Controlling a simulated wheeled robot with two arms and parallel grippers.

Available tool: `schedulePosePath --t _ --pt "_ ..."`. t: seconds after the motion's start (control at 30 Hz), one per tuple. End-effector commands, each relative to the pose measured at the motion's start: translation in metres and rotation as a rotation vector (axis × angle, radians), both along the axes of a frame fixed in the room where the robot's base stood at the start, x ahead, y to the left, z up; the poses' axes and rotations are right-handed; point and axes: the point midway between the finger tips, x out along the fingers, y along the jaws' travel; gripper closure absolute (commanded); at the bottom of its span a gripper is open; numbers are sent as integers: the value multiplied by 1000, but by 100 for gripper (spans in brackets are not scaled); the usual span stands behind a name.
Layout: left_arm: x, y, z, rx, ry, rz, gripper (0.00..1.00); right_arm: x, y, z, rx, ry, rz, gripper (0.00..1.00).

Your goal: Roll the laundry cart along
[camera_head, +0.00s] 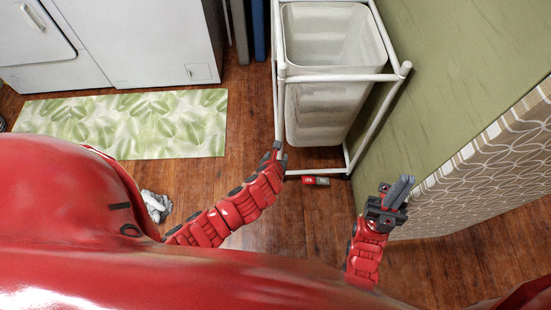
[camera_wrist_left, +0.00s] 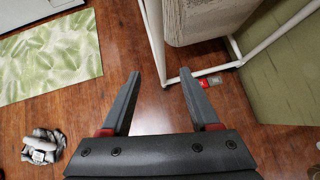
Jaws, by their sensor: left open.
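The laundry cart (camera_head: 392,77) has a white tube frame around a pale, empty-looking bin (camera_head: 325,105). It stands upright against the green wall, at the top centre of the head view. Its frame (camera_wrist_left: 154,40) and the bin (camera_wrist_left: 200,22) also show in the left wrist view. My left gripper (camera_head: 279,149) is at the cart's near left corner post. In the left wrist view the left gripper (camera_wrist_left: 160,74) is open, with the post appearing between its fingertips; I cannot tell whether they touch it. My right gripper (camera_head: 400,190) is right of the cart, apart from it; its jaw gap is unclear.
A small red and grey item (camera_head: 315,180) lies on the floor by the cart's near lower bar. A leaf-patterned mat (camera_head: 130,124) lies left, before white appliances (camera_head: 140,40). A crumpled grey cloth (camera_head: 156,205) is on the wood floor. A patterned curtain (camera_head: 490,170) hangs right.

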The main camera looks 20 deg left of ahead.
Motion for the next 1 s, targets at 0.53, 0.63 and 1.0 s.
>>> schedulePosePath --t 0.53,0.63,1.0 --pt "58 8 -60 2 4 5 38 0 0 -11 0 0 0 100" --pt "67 9 -71 1 4 4 38 0 0 -15 0 0 0 100" --pt "94 12 -98 1 1 2 38 0 0 -29 0 0 0 100"
